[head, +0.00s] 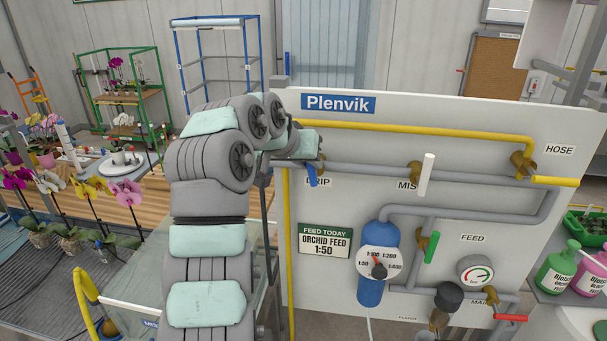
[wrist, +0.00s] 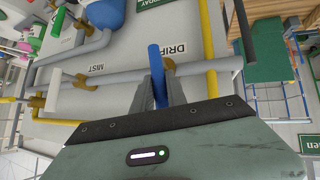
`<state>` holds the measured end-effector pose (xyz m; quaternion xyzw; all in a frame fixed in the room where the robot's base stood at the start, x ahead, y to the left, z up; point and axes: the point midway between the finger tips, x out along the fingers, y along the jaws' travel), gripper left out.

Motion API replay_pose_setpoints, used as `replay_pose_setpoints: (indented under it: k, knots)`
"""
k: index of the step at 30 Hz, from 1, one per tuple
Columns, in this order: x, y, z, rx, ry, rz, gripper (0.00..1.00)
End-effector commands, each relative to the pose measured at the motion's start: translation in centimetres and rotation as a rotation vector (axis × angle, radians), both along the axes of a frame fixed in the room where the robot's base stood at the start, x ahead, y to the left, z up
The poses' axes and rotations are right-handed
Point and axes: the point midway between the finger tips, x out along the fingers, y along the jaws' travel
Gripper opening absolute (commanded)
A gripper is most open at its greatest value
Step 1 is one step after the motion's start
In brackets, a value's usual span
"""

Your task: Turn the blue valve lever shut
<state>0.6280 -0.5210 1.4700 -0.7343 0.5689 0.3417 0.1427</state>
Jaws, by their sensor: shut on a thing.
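The blue valve lever (head: 312,178) is on the grey pipe beside the "DRIP" label, and most of it is hidden behind my gripper in the head view. In the wrist view the blue lever (wrist: 155,58) stands between my two fingers and sticks out past their tips. It lies roughly across the pipe, next to a brass valve body (wrist: 169,66). My gripper (wrist: 160,90) is shut on the lever. In the head view my gripper (head: 308,158) is at the upper left of the white panel, its fingers mostly hidden.
The white panel (head: 350,190) also carries a white lever (head: 427,174) at "MIST", a yellow lever (head: 555,181) at "HOSE", a green lever (head: 432,247) and a red lever (head: 510,318). A yellow pipe (head: 400,127) runs above the grey one. A blue canister (head: 372,291) with a dial is below.

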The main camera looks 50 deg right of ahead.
Motion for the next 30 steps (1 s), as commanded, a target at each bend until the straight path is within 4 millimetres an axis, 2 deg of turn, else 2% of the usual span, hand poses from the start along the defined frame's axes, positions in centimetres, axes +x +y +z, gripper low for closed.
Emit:
replay_pose_setpoints:
  k: [12, 28, 29, 30]
  knots:
    - [1.2, 0.7, 0.0, 0.089, -0.156, 0.016, 0.0]
    - [1.3, 0.8, 0.1, 0.101, -0.173, 0.017, 0.0]
    - [1.3, 0.8, 0.1, 0.101, -0.173, 0.017, 0.19]
    - [1.3, 0.8, 0.1, 0.101, -0.173, 0.017, 0.22]
